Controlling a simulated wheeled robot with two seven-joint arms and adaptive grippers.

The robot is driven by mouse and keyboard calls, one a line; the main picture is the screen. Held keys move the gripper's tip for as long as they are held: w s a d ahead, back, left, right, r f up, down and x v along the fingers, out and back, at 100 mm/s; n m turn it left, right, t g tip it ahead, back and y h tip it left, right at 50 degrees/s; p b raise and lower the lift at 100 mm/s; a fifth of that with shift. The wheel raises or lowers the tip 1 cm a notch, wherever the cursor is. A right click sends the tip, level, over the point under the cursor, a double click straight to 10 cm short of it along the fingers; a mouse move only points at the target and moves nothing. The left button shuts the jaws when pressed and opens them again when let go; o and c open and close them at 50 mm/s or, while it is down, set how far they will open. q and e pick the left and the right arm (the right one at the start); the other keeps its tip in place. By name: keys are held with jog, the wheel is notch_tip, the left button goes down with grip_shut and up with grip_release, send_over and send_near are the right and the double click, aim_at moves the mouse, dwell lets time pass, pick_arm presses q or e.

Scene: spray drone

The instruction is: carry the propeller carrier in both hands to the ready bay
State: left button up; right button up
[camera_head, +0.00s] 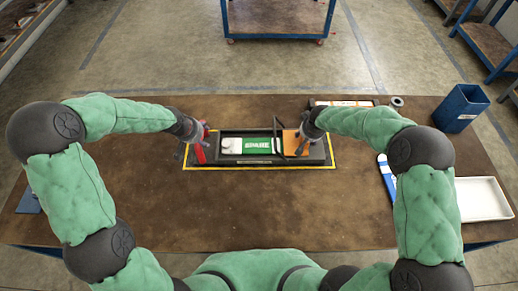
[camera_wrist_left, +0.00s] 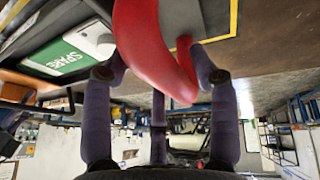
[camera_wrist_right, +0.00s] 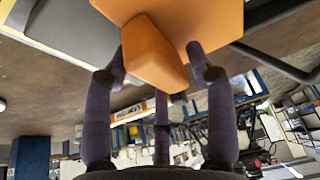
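The propeller carrier (camera_head: 232,134) is a long dark tray with a white-and-green SPARE panel (camera_head: 265,146), lying inside a yellow outline on the brown table. The panel also shows in the left wrist view (camera_wrist_left: 75,55). My left gripper (camera_head: 203,140) is at the carrier's left end, its fingers either side of a red grip (camera_wrist_left: 155,45). My right gripper (camera_head: 305,137) is at the right end, its fingers either side of an orange block (camera_wrist_right: 155,52) below an orange plate. Fingertip contact is partly hidden at both ends, so I cannot tell if either is closed tight.
A blue bin (camera_head: 460,107) and a white tray (camera_head: 482,199) stand at the right. A blue-and-white item (camera_head: 386,180) lies near my right arm. The table in front of and left of the carrier is mostly clear.

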pick_arm(q)
jog(key=v, duration=1.2)
pick_arm(e)
jog(key=v, duration=1.2)
